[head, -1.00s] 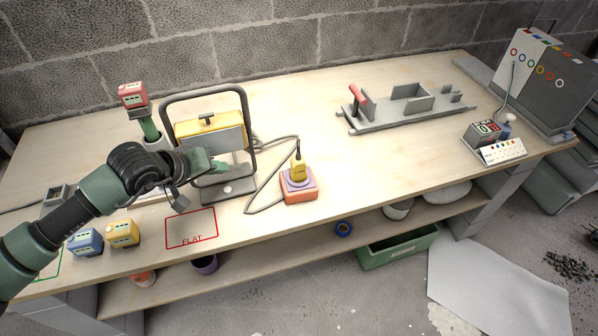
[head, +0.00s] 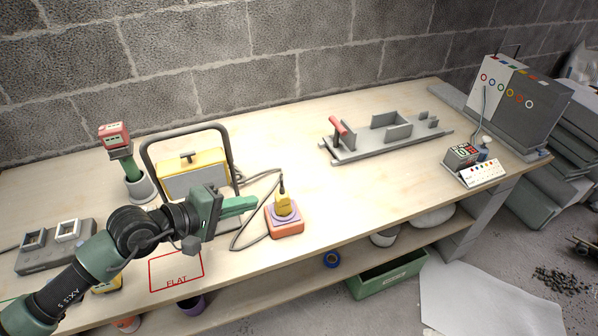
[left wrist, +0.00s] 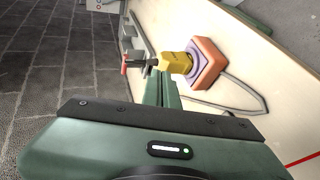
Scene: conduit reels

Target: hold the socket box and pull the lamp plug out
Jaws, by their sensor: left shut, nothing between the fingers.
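The orange socket box (head: 285,229) with a purple top plate stands on the bench near its front edge. The yellow lamp plug (head: 283,206) sits upright in it, its grey cord running left to the yellow work lamp (head: 194,176). My left gripper (head: 248,203) is shut and empty, its green fingers pointing right, left of the plug with a small gap seen from the head. In the left wrist view, the plug (left wrist: 174,62) and the socket box (left wrist: 206,62) show just beyond and right of the fingers (left wrist: 158,92). My right gripper is not in view.
The lamp's dark frame (head: 229,150) stands behind my left arm. The red FLAT outline (head: 176,271) is on the bench in front. A grey fixture with a red handle (head: 338,127) lies farther back. The bench between the plug and this fixture is clear.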

